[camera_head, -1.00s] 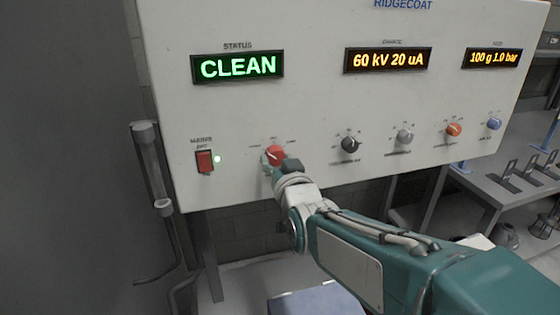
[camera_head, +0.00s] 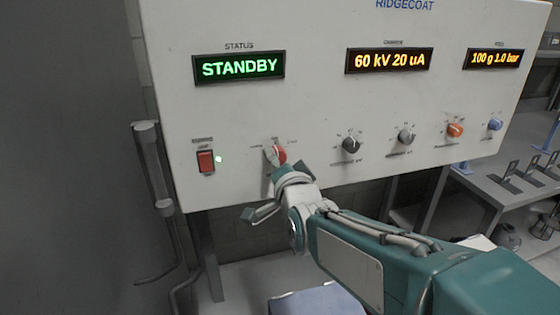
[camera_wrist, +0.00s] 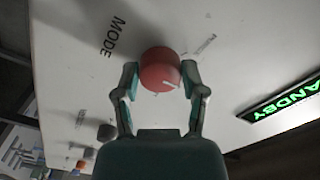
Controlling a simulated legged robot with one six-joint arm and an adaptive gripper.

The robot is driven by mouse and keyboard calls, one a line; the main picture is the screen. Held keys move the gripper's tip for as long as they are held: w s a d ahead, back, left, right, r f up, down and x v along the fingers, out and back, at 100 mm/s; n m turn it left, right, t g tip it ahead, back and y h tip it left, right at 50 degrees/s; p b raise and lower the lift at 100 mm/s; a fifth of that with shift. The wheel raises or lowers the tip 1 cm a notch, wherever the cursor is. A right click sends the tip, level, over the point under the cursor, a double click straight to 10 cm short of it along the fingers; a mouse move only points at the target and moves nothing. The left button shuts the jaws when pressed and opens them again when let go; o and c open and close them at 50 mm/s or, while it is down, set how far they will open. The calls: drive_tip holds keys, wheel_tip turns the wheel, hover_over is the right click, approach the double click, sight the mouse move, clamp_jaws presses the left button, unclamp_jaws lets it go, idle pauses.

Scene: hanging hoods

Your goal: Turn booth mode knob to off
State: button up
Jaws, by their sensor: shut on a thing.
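The red booth mode knob (camera_head: 276,155) is on the lower left of the white control panel. In the wrist view the red knob (camera_wrist: 160,70) sits between my two fingertips, beside the word MODE, with a pale pointer line on its face toward its lower right. My gripper (camera_wrist: 160,88) is shut on the knob from both sides. In the head view my gripper (camera_head: 280,172) is at the knob and partly covers the panel below it. The status display (camera_head: 240,67) reads STANDBY in green.
Dark, grey, orange (camera_head: 455,130) and blue knobs continue to the right. Amber displays (camera_head: 388,60) are above. A jointed stand (camera_head: 150,160) is at the left, a grey bench (camera_head: 510,175) at the right.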

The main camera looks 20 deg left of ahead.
drive_tip(key=shift+f+m, duration=0.1)
drive_tip(key=shift+m, duration=0.5)
drive_tip(key=o, duration=1.1)
drive_tip(key=shift+w, duration=0.1)
drive_tip(key=shift+o, duration=0.2)
drive_tip(key=v, duration=1.2)
